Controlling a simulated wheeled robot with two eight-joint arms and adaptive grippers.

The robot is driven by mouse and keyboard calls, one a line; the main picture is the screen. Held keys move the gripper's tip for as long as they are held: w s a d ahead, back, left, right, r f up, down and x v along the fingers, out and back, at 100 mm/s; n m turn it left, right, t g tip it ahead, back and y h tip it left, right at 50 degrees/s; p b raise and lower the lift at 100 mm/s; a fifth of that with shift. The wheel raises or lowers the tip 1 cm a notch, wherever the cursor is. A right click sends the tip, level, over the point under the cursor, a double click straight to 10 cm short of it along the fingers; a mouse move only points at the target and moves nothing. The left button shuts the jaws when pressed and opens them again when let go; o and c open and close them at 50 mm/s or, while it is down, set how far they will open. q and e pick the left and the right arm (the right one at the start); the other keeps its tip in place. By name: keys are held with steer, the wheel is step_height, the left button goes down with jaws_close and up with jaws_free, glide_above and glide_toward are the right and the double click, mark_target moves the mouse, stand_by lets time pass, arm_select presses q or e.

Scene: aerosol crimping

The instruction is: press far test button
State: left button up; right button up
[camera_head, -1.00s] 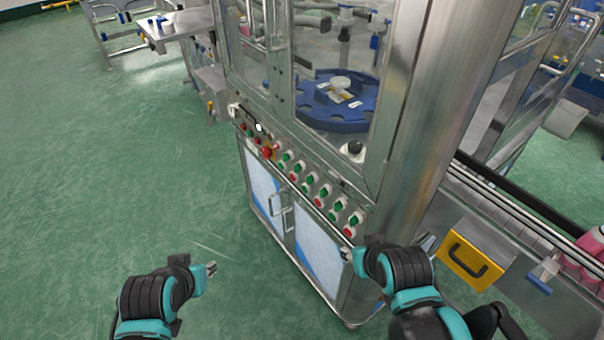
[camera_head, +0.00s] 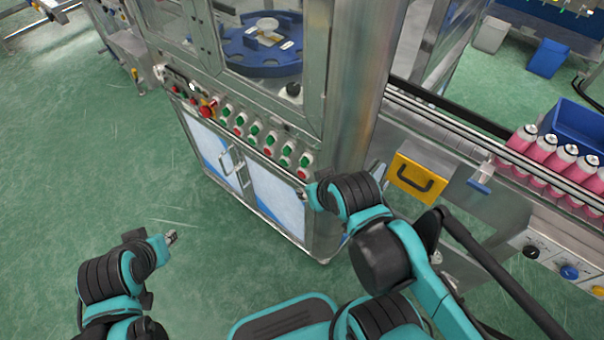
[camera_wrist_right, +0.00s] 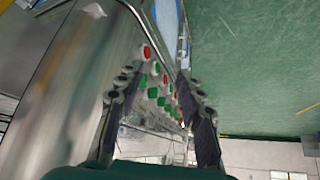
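The machine's slanted button panel (camera_head: 234,122) runs along the cabinet front, with several green and red buttons in rows. A larger red knob (camera_head: 208,108) and small buttons sit toward its far left end. No readable label shows which one is the far test button. My right gripper (camera_head: 306,194) is just below and in front of the near right end of the panel. In the right wrist view my right gripper (camera_wrist_right: 157,76) has its fingers spread and empty, with green and red buttons (camera_wrist_right: 153,92) between and beyond them. My left gripper (camera_head: 171,237) is over the floor at left, apart from the machine; its fingers are too small to judge.
Cabinet doors with a handle (camera_head: 231,165) lie below the panel. Glass windows and a blue turntable (camera_head: 262,45) are above it.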

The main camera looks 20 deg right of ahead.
jaws_close()
stand_by(1.0)
